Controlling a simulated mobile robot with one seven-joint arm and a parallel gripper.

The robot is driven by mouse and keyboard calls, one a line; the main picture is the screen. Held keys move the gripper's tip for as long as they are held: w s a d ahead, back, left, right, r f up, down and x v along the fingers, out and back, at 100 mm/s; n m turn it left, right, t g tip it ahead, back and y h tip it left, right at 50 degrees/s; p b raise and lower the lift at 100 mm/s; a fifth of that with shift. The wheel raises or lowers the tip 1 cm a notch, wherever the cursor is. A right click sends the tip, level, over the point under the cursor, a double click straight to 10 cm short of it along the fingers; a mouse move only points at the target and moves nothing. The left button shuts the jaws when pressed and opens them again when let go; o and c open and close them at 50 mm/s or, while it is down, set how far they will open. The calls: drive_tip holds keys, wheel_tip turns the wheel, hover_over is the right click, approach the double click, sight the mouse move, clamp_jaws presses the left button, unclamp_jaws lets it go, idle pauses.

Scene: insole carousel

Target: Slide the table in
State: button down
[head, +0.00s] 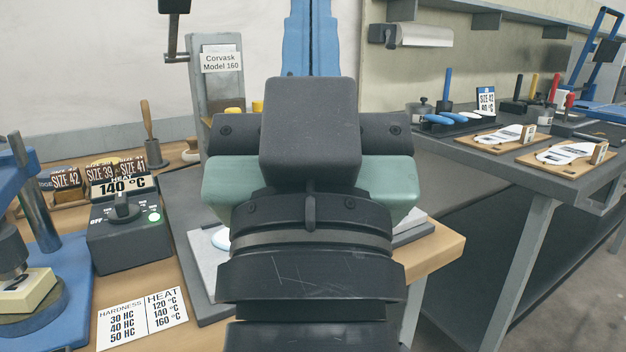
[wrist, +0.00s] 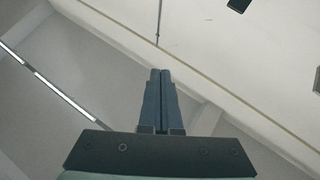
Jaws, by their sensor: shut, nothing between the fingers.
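A light grey plate (head: 203,262), which looks like the sliding table, lies on a dark base on the wooden bench. A white piece (head: 221,238) rests on it. My arm and wrist cover most of the plate, so I cannot tell how far out it is. Behind stands the grey column of the machine labelled Corvask Model 160 (head: 222,60), with a crank at its top left. My gripper (wrist: 160,73) shows in the wrist view with its two dark fingers together and empty, against wall and ceiling.
A heat control box (head: 130,238) set at 140 °C and a hardness and heat card (head: 142,317) are left of the plate. A blue press (head: 40,245) stands at the far left. A dark workbench (head: 455,150) with insole boards and tools is at right, past a gap.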

drive_tip(key=w+r+g+p, duration=0.6)
drive_tip(key=w+r+p, duration=0.5)
drive_tip(key=p, duration=1.5)
wheel_tip(320, 180, down, 12)
drive_tip(key=s+d+m+g+y+p, duration=0.1)
drive_tip(key=d+m+g+y+p, duration=0.15)
drive_tip(key=g+p, duration=0.55)
drive_tip(key=s+d+f+m+y+p, duration=0.1)
drive_tip(key=s+d+f+m+y, duration=0.1)
drive_tip(key=s+f+m, duration=0.55)
drive_tip(key=s+d+f+m+y+p, duration=0.1)
drive_tip(key=s+d+f+m+y, duration=0.15)
drive_tip(key=s+f, duration=0.85)
drive_tip(key=shift+n, duration=0.25)
drive_tip(key=x, duration=0.5)
drive_tip(key=r+p+x, duration=0.1)
drive_tip(key=x, duration=0.4)
drive_tip(key=w+p+x, duration=0.1)
drive_tip(key=x, duration=0.4)
drive_tip(key=shift+s+d+r, duration=0.15)
drive_tip(key=shift+d+r, duration=0.05)
drive_tip(key=shift+r, duration=0.1)
